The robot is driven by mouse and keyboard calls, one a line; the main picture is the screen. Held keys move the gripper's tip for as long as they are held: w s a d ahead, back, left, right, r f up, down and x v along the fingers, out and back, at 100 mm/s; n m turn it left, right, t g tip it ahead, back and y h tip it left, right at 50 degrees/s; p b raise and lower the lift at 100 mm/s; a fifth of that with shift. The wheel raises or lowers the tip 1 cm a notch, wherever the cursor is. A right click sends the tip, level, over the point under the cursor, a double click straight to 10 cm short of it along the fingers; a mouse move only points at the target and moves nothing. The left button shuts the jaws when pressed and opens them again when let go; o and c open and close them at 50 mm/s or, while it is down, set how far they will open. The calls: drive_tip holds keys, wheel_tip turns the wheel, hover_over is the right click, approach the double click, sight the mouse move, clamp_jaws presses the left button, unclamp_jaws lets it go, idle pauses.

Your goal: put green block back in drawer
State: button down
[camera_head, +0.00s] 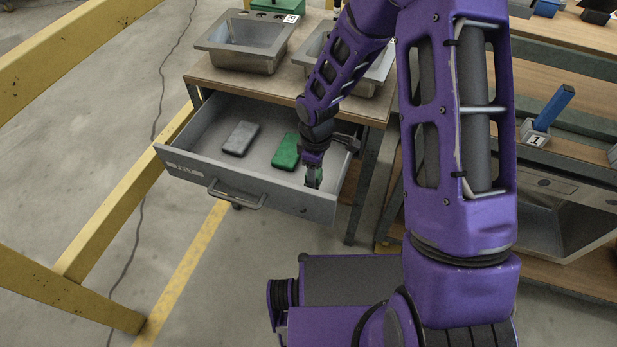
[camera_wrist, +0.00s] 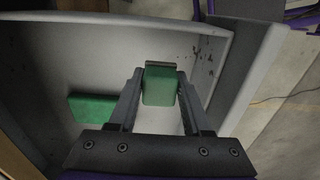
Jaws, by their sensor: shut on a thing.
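The open grey drawer (camera_head: 185,135) sticks out under the sink counter. My gripper (camera_head: 313,172) is over its right part and is shut on a green block (camera_head: 313,179). In the wrist view the held green block (camera_wrist: 160,90) sits between the two fingertips, with the drawer's pale floor (camera_wrist: 85,60) below it. Whether it touches the floor I cannot tell. Another green block (camera_head: 286,152) lies flat in the drawer, left of the gripper; it also shows in the wrist view (camera_wrist: 92,108).
A grey block (camera_head: 241,138) lies in the left of the drawer. Two metal sinks (camera_head: 245,42) sit in the counter above. A yellow frame (camera_head: 125,205) stands to the left, and a shelf with a blue item (camera_head: 553,108) to the right.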

drive_tip(key=shift+f+b, duration=0.45)
drive_tip(key=shift+f, duration=1.85)
drive_tip(key=shift+f, duration=0.2)
drive_tip(key=shift+c, duration=1.7)
unclamp_jaws()
drive_tip(key=shift+r, duration=0.1)
wheel_tip(320, 180, up, 12)
drive_tip(key=p, duration=0.2)
drive_tip(key=shift+r+p, duration=0.1)
drive_tip(key=shift+p, duration=0.25)
